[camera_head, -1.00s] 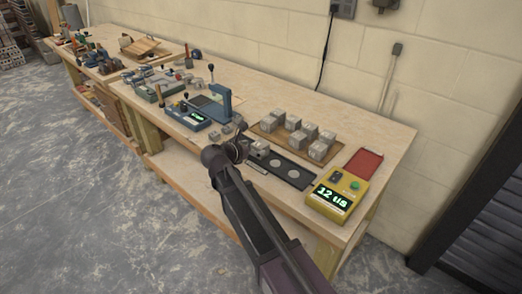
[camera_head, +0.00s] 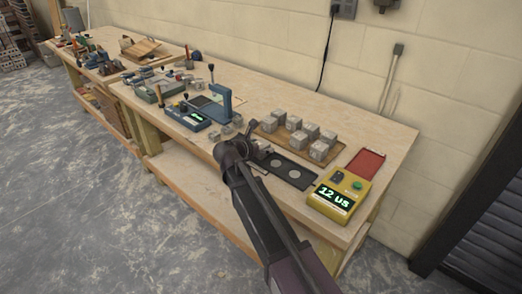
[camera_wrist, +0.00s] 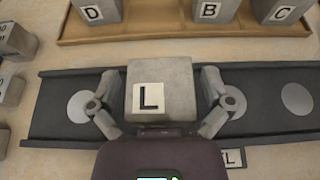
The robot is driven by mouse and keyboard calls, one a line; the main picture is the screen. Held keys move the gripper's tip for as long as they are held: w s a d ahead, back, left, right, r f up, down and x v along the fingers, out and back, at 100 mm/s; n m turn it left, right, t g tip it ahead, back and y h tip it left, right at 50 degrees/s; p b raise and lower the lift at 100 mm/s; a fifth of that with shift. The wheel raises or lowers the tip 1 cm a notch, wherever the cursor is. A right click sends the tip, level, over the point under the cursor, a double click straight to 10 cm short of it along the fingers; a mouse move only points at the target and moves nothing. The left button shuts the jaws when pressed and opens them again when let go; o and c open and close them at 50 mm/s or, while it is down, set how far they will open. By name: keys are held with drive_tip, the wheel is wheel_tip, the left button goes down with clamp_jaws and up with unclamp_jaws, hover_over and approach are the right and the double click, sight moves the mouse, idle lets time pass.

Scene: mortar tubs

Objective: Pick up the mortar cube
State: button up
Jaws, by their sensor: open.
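A grey mortar cube with a white label "L" (camera_wrist: 165,80) stands on a dark strip (camera_wrist: 55,115) in the wrist view. My gripper (camera_wrist: 160,92) is open, with one finger on the cube's left and one on its right. Narrow gaps seem to show between the fingers and the cube; contact is hard to judge. In the head view my gripper (camera_head: 252,147) is low over the left end of the dark strip (camera_head: 287,168), and my arm hides most of the cube there.
A wooden board (camera_head: 268,130) with several grey cubes lies behind the strip. A blue device (camera_head: 222,103) stands left. Grey discs (camera_wrist: 297,98) mark the strip.

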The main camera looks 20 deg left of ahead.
sight(262, 142)
drive_tip(key=c, duration=1.2)
drive_tip(key=shift+c, duration=0.2)
drive_tip(key=shift+r, duration=0.15)
wheel_tip(262, 142, up, 2)
drive_tip(key=shift+r+p, duration=0.1)
drive_tip(key=shift+p, duration=1.15)
drive_tip(key=shift+r+p, duration=0.85)
drive_tip(key=s+d, duration=0.1)
drive_tip(key=s, duration=0.4)
drive_tip(key=s+d, duration=0.2)
drive_tip(key=s, duration=0.3)
drive_tip(key=s+d, duration=0.1)
drive_tip(key=s, duration=0.4)
drive_tip(key=shift+s+d+r+p, duration=0.2)
drive_tip(key=shift+r+p, duration=0.2)
